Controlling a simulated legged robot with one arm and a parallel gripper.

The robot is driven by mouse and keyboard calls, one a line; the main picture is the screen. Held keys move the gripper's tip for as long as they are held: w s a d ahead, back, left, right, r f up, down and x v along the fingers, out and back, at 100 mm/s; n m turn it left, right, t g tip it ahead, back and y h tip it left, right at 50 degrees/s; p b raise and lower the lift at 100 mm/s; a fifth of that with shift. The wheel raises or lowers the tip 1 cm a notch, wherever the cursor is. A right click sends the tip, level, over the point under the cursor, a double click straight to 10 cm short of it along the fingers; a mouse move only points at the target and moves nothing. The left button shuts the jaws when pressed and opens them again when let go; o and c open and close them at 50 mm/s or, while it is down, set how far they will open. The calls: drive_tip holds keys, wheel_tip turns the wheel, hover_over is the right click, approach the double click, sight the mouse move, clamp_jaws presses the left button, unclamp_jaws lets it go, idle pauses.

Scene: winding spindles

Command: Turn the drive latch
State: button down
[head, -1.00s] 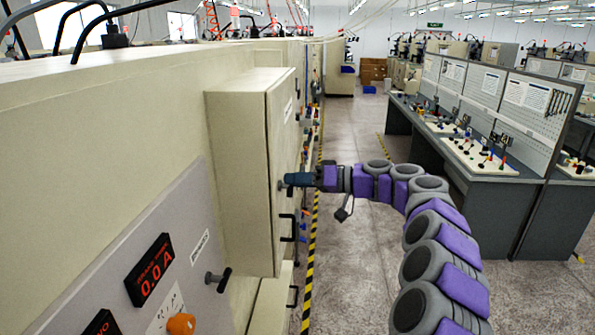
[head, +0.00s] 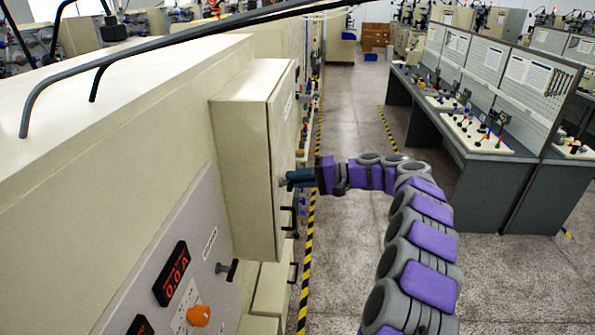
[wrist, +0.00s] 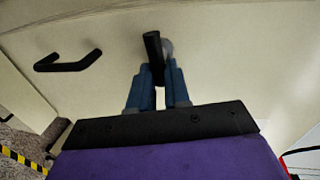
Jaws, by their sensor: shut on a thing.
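The drive latch (wrist: 152,50) is a black lever on a pale metal plate, on the front of a beige cabinet (head: 240,165). In the wrist view it stands nearly upright, with a round grey base just right of it. The blue fingers of my gripper (wrist: 158,85) are shut on its lower end. In the head view my gripper (head: 290,178) reaches the cabinet door from the right, and the latch is mostly hidden behind the fingers.
A black pull handle (wrist: 68,62) sits left of the latch. A second black T-shaped knob (head: 227,268) is on the panel with red displays (head: 172,273) and an orange dial (head: 199,315). Grey workbenches (head: 470,150) stand right; the aisle floor between is clear.

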drive_tip(key=shift+f+m+p, duration=0.1)
drive_tip(key=shift+m+p, duration=0.25)
drive_tip(key=shift+m, duration=0.05)
drive_tip(key=c, duration=1.5)
unclamp_jaws()
drive_tip(key=shift+o, duration=1.4)
drive_tip(key=shift+w+f, duration=0.15)
drive_tip(key=shift+w, duration=0.2)
drive_tip(key=shift+o, duration=0.6)
drive_tip(key=shift+a, duration=0.1)
drive_tip(key=d+r, duration=0.1)
drive_tip(key=d, duration=0.7)
drive_tip(key=d+r+b, duration=0.1)
drive_tip(key=d+r, duration=0.1)
drive_tip(key=d, duration=0.7)
drive_tip(key=shift+s+r, duration=0.3)
drive_tip(key=shift+s, duration=0.1)
